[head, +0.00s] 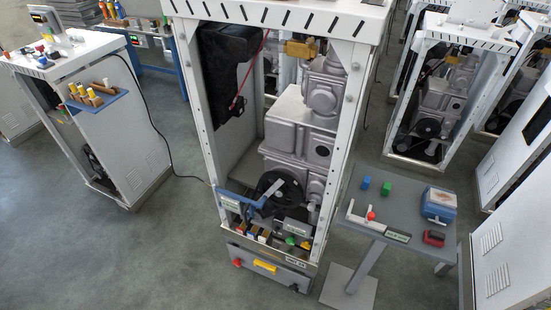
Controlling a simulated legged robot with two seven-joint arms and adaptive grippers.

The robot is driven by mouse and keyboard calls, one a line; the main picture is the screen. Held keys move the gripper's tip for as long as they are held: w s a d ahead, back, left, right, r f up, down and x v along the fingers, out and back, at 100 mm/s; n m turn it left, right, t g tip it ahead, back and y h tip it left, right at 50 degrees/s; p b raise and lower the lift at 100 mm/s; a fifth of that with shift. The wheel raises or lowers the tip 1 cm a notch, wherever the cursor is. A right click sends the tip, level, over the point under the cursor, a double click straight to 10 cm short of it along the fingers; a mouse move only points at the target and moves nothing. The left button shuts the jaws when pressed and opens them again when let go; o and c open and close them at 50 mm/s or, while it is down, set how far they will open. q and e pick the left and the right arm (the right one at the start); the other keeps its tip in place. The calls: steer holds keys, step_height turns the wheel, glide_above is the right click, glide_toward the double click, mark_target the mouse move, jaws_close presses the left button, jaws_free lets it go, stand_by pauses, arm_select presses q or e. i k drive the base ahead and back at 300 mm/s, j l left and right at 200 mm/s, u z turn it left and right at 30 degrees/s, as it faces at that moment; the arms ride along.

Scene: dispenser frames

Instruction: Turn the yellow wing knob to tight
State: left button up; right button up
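An open white dispenser frame (205,115) stands in the middle of the head view with grey pump castings (300,125) inside. An amber-yellow part (300,48) sits at the top of the castings, near a pipe. A flat yellow piece (265,266) shows on the front of the low grey box at the frame's foot. I cannot tell which of these, if either, is the wing knob, and no tight mark can be read. Neither of my grippers is in view.
A white cabinet (112,130) stands at the left, with a black cable along the floor. Grey floor in the left foreground is clear.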

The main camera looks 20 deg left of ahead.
mark_target(305, 245)
steer(key=k+j+u, duration=0.1)
steer(key=j, duration=0.25)
steer(key=k+j+u, duration=0.1)
steer(key=j, duration=0.25)
steer(key=k+j+u, duration=0.15)
steer(key=j, duration=0.25)
steer(key=k+j+u, duration=0.1)
steer(key=j, duration=0.25)
